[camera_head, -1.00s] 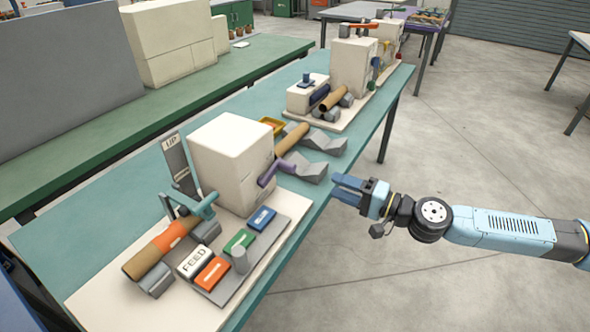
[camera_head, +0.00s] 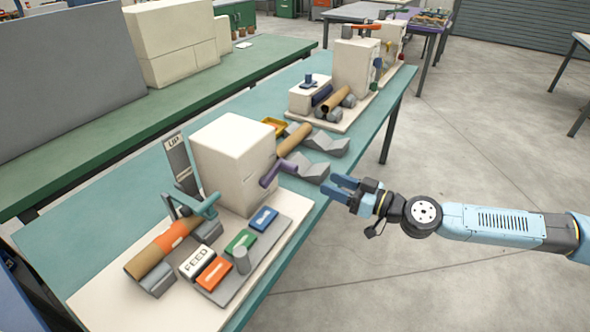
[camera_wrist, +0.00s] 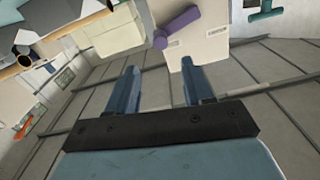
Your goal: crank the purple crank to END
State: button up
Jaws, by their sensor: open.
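The purple crank (camera_head: 278,172) sticks out from the right side of the white box-shaped winder (camera_head: 232,165) on the teal table. Its handle points down and to the left in the head view. In the wrist view the purple crank (camera_wrist: 177,27) lies beyond the fingertips, against the pale winder face, near small labels I cannot read. My gripper (camera_head: 336,187) is open and empty, to the right of the crank and apart from it, near the table's edge. It also shows in the wrist view (camera_wrist: 160,68), with the two blue fingers spread.
The baseboard holds a FEED button (camera_head: 196,262), an orange button (camera_head: 214,273), a green button (camera_head: 240,242), a blue button (camera_head: 263,219) and a cardboard tube with an orange band (camera_head: 165,245). Grey V-blocks (camera_head: 326,145) stand behind.

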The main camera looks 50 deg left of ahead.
aim_at(297, 170)
jog(key=x, duration=1.2)
grip_shut()
dwell(0.3)
